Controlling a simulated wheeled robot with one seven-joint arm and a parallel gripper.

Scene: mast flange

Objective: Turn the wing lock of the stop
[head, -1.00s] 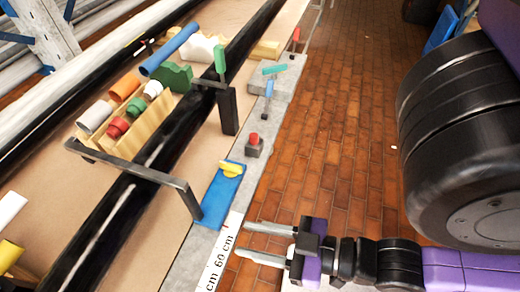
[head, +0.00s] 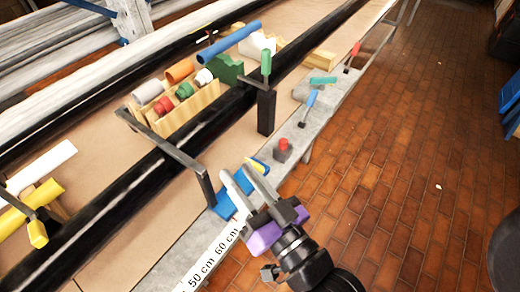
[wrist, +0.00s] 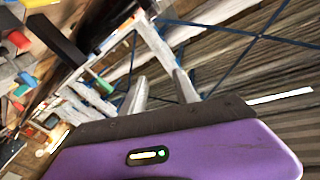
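The stop is a blue plate (head: 225,207) on the grey edge rail, beside the printed scale. In the head view the fingers overlap the stop. I cannot tell whether they touch it or are above it. In the wrist view my gripper (wrist: 160,82) is also open and empty. I cannot make out the stop or its wing lock there.
A black bracket arm (head: 205,188) stands just left of the stop. A red-topped block (head: 283,150) and a blue-handled tool (head: 308,106) lie farther along the rail. A wooden rack (head: 178,115) holds several coloured cylinders.

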